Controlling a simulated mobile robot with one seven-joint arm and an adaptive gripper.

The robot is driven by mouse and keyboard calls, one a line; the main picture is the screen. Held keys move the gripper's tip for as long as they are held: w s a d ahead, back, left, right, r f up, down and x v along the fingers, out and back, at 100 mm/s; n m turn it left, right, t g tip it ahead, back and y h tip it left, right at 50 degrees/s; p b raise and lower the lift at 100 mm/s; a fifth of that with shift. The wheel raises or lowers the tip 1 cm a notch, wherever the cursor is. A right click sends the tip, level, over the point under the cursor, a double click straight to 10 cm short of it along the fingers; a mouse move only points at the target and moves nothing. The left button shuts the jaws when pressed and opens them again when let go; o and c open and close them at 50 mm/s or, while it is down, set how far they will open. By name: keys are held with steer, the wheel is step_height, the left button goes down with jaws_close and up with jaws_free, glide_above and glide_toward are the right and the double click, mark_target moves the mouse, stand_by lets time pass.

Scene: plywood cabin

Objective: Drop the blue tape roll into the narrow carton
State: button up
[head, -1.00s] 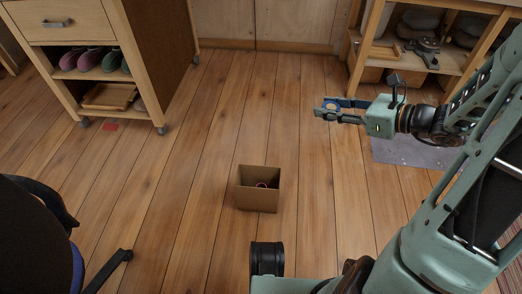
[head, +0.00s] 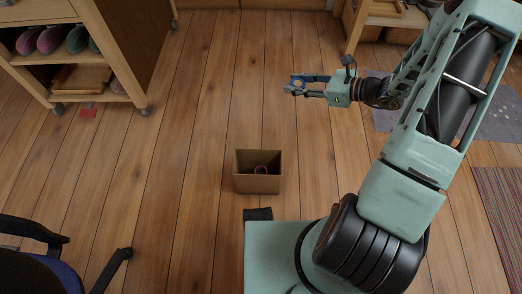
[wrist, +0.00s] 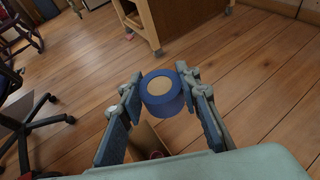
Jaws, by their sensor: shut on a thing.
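My gripper (head: 292,86) is shut on the blue tape roll (wrist: 162,96), which sits between the two fingers in the wrist view. In the head view the roll is small and mostly covered by the fingers. The narrow carton (head: 257,184) is an open brown box standing upright on the floor, below and to the left of my gripper in the head view. A dark reddish round thing (head: 261,170) lies inside it. In the wrist view the carton (wrist: 147,138) shows partly, below the roll, with the roll and fingers covering some of it.
A wooden cabinet (head: 125,50) with slippers on a shelf stands at the upper left. An office chair (head: 40,255) is at the lower left. A shelf unit (head: 385,18) and a grey mat (head: 495,120) are at the right.

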steer(key=s+a+f+b, duration=0.2)
steer(key=a+f, duration=0.1)
steer(key=f, duration=0.8)
steer(key=s+a+f+n+g+b, duration=0.1)
steer(key=s+a+f, duration=0.2)
steer(key=f, duration=0.8)
steer(key=s+a+f+g+b, duration=0.1)
steer(key=s+a+f+b, duration=0.1)
steer(key=f, duration=1)
steer(key=s+a, duration=0.1)
steer(key=a, duration=0.1)
steer(key=shift+a+n+y+b, duration=0.3)
steer(key=shift+n+y, duration=0.1)
steer(key=o, duration=1.2)
steer(key=v, duration=1.2)
